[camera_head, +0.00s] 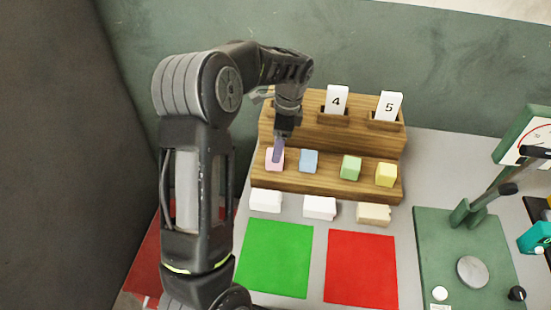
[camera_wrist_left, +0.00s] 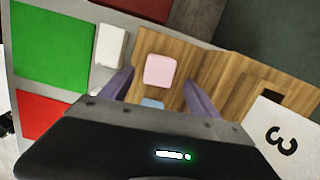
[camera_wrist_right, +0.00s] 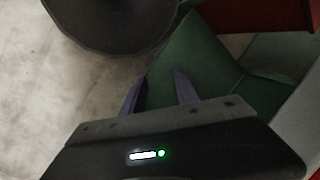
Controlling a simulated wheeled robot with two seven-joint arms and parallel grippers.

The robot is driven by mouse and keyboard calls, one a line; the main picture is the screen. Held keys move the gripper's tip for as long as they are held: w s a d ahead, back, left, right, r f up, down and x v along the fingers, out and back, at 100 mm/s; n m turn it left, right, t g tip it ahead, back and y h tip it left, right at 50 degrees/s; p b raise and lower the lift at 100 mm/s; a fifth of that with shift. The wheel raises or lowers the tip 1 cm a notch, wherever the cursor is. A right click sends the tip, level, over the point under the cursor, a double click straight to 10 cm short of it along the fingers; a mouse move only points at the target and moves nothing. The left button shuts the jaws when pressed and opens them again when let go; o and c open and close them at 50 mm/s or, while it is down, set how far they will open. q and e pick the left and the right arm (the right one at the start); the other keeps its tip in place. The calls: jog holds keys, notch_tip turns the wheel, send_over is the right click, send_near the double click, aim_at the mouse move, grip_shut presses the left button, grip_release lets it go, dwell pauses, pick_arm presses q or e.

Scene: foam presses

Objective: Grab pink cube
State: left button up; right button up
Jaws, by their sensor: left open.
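The pink cube (camera_head: 275,160) sits at the left end of the lower step of the wooden stand (camera_head: 330,182). It also shows in the left wrist view (camera_wrist_left: 160,70), between and ahead of the two fingertips. My left gripper (camera_head: 279,148) is over the pink cube, its purple fingers partly covering it in the head view. In the left wrist view my left gripper (camera_wrist_left: 158,82) is open, with a finger on each side and visible gaps to the cube. My right gripper (camera_wrist_right: 157,80) is open and empty over the floor area.
Blue (camera_head: 308,161), green (camera_head: 350,167) and yellow (camera_head: 386,175) cubes sit to the right on the same step. White blocks (camera_head: 265,200) lie in front. Number cards (camera_head: 336,99) stand on the upper step. Green (camera_head: 275,258) and red (camera_head: 361,269) mats lie nearer. A press (camera_head: 470,240) stands right.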

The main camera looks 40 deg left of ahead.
aim_at(270, 166)
pick_arm(q)
jog(key=shift+f, duration=0.25)
jog(key=shift+s+f, duration=0.1)
jog(key=shift+f, duration=0.1)
jog(key=f+b, duration=0.2)
jog(key=f, duration=0.1)
jog(key=f+b, duration=0.1)
jog(key=f, duration=0.1)
jog(key=shift+s+a, duration=0.2)
jog(key=shift+a, duration=0.15)
jog(key=shift+r, duration=0.1)
jog(key=c, duration=1.4)
